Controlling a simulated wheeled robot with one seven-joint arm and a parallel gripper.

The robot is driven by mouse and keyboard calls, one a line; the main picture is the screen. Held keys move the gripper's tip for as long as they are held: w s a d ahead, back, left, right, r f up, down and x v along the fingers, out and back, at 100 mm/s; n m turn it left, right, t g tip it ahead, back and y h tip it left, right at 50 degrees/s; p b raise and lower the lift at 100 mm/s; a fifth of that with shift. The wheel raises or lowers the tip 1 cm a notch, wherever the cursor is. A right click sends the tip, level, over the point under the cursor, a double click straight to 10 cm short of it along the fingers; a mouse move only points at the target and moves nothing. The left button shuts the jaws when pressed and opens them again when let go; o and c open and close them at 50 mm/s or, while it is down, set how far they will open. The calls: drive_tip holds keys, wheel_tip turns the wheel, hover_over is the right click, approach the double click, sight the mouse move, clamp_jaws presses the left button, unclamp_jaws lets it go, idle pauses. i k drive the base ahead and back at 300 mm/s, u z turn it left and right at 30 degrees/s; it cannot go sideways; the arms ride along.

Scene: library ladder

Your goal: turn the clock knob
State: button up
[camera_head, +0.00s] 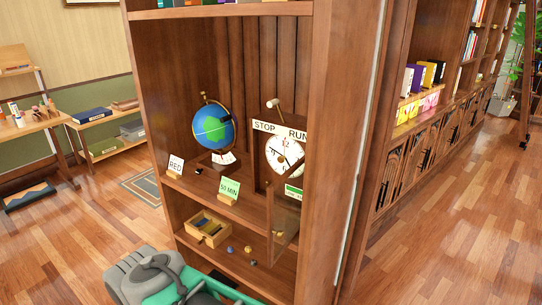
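The clock (284,157) stands on the middle shelf of a wooden bookcase, at the right side of the compartment. Its round white face has dark numerals and hands. A white strip above it (264,126) reads STOP at left and RUN at right. A pale knob (272,103) on a short stem sticks up above the strip, leaning toward the STOP side. A glazed door-like panel (285,218) stands out below and in front of the clock. My gripper is not in view; only grey and teal parts of my arm show at the bottom edge.
A globe (213,128) stands left of the clock. Cards reading RED (175,165) and 50 MIN (230,188) stand at the shelf front. A wooden box (208,228) and small balls lie on the lower shelf. The bookcase's right side post (335,150) borders the clock. Open floor lies right.

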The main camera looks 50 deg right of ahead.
sight(280, 159)
drive_tip(key=z, duration=2)
drive_tip(key=k, duration=0.4)
drive_tip(key=u, duration=1.45)
drive_tip(key=i, duration=1.05)
drive_tip(key=z, duration=0.2)
